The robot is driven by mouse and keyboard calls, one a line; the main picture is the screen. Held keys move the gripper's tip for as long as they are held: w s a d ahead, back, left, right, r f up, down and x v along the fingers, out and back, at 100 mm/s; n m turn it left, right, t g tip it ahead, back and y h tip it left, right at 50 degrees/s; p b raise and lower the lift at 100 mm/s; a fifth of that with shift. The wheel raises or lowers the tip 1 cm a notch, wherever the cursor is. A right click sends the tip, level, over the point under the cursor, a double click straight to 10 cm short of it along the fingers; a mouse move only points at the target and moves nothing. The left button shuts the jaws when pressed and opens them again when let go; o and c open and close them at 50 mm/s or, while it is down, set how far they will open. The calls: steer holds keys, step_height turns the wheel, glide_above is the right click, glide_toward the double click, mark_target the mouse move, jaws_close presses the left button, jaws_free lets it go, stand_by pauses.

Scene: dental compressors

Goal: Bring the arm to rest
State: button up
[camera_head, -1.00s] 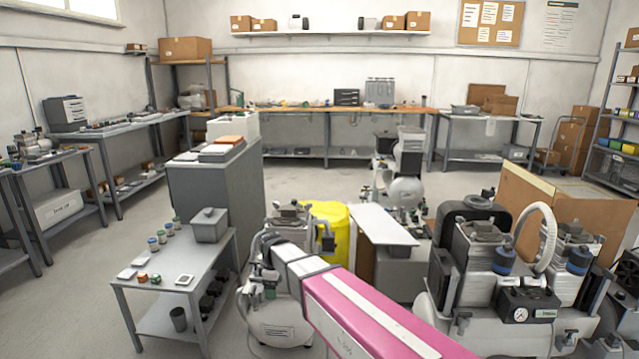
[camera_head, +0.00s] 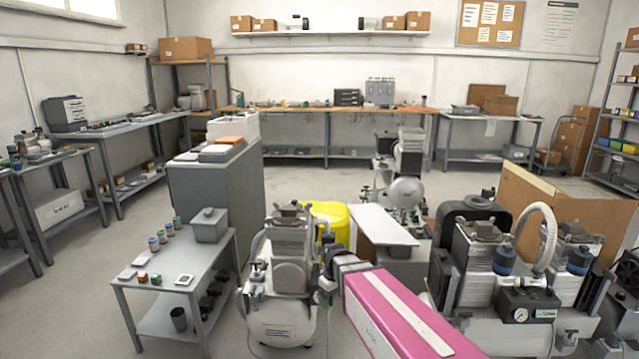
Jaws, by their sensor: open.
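My arm's pink link (camera_head: 400,318) reaches in from the bottom right. Its grey end joint (camera_head: 343,263) is in front of the compressors near the middle of the view. I cannot make out my gripper or its fingers. A compressor with a pale tank (camera_head: 282,318) stands just left of the arm's end. A larger twin-head compressor (camera_head: 490,270) with a gauge stands to the right of the arm.
A low grey bench (camera_head: 150,262) with jars and a grey bin (camera_head: 210,225) stands at left. A grey cabinet (camera_head: 210,190) is behind it. A yellow object (camera_head: 335,218) and a white-topped stand (camera_head: 383,224) lie beyond the arm. Open floor (camera_head: 310,180) shows farther back.

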steer(key=s+d+m, duration=0.3)
steer(key=d+m, duration=0.1)
steer(key=d, duration=0.3)
steer(key=s+d+m, duration=0.3)
steer(key=s+d, duration=0.1)
steer(key=d, duration=0.3)
steer(key=shift+s+d+f+m, duration=0.2)
steer(key=shift+s+m, duration=0.1)
steer(key=shift+m, duration=0.1)
